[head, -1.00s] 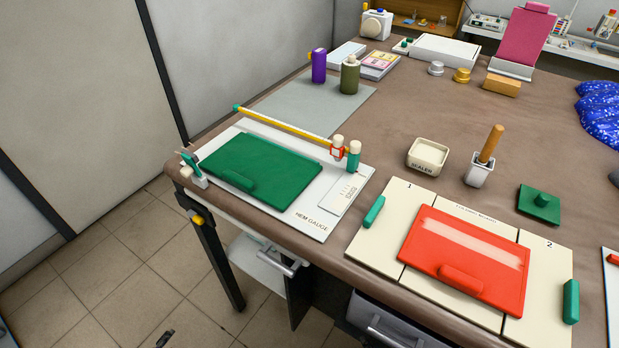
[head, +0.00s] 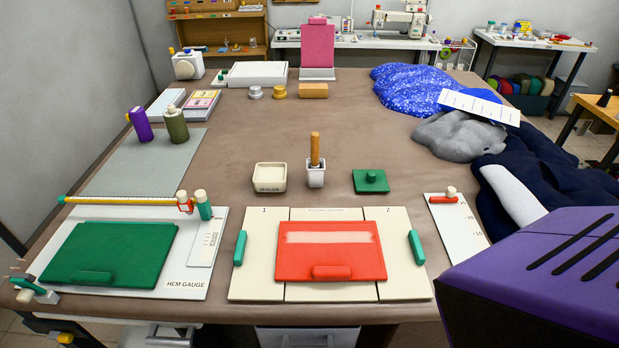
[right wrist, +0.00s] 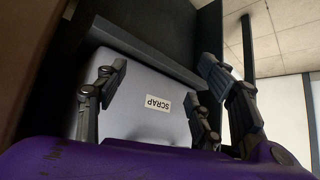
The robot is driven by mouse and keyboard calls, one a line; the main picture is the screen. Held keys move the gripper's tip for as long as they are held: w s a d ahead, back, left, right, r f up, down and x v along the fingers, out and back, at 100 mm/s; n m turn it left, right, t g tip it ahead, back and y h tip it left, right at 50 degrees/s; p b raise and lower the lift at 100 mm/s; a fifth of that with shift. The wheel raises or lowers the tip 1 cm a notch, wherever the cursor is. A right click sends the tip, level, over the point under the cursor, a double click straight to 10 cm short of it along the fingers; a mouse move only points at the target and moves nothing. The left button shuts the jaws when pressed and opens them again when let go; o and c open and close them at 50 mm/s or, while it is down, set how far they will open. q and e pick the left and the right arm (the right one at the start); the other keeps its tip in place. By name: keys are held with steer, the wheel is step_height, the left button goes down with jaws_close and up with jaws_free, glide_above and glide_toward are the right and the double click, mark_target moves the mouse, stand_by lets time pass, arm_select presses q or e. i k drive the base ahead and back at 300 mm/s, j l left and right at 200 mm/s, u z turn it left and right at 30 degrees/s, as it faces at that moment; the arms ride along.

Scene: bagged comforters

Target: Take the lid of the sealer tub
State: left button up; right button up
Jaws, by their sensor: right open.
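The cream sealer tub (head: 269,178), marked SEALER, stands in the middle of the table in the head view. Its top looks uncovered. A green square lid with a round knob (head: 370,181) lies flat on the table to its right, apart from the tub. A white pot with a wooden-handled brush (head: 316,172) stands between them. My right gripper (right wrist: 155,88) shows only in the right wrist view, open, with nothing seen between its fingers. It is in front of a grey bin labelled SCRAP (right wrist: 150,85). My left gripper is in neither view.
A folding board with a red plate (head: 330,250) lies nearest me, with the green hem gauge board (head: 110,254) to its left. Bare brown tabletop lies behind the tub.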

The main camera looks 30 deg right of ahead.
mark_target(366, 181)
steer(key=z, duration=1.45)
steer(key=k+j+z, duration=0.15)
steer(key=k+z, duration=0.15)
steer(key=z, duration=0.2)
